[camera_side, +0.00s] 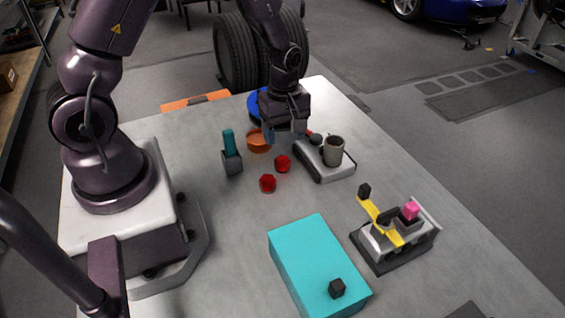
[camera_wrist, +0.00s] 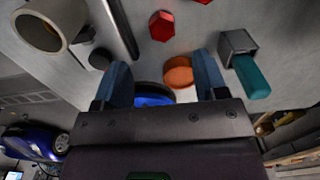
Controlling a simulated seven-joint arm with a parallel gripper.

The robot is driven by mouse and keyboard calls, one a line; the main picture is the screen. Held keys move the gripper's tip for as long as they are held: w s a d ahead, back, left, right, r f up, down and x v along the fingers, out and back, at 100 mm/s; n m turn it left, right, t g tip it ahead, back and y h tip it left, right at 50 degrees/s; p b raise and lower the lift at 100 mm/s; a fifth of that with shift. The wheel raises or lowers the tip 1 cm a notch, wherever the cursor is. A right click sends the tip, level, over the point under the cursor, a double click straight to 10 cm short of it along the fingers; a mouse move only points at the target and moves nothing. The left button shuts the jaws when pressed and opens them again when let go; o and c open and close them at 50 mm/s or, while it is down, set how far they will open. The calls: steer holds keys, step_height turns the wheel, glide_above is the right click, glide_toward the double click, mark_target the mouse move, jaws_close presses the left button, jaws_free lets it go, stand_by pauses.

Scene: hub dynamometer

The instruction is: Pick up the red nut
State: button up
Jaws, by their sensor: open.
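Two red hexagonal nuts lie on the grey table. One red nut (camera_side: 283,163) is nearer my gripper, and the other red nut (camera_side: 268,183) lies just in front of it. In the wrist view one nut (camera_wrist: 162,25) shows whole at the top middle, and the other nut (camera_wrist: 203,1) is cut by the top edge. My gripper (camera_side: 285,134) is open and empty, above the table behind the nuts. In the wrist view its blue fingers (camera_wrist: 161,62) are spread, with the whole nut beyond their tips, roughly in line with the gap.
An orange dish (camera_side: 259,140) and a grey holder with a teal handle (camera_side: 229,145) stand to the left. A grey mug (camera_side: 333,152) on a scale-like base stands right. A cyan box (camera_side: 315,262) and a yellow-armed fixture (camera_side: 381,222) are in front.

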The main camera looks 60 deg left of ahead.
mark_target(283, 159)
step_height(283, 159, down, 4)
steer(key=shift+r, duration=0.15)
steer(key=shift+s+a+f, duration=0.1)
steer(key=shift+a+f, duration=0.05)
steer(key=shift+f, duration=1.25)
steer(key=shift+a+f, duration=0.1)
steer(key=shift+f, duration=1.25)
steer(key=shift+c, duration=0.2)
steer(key=c, duration=1.1)
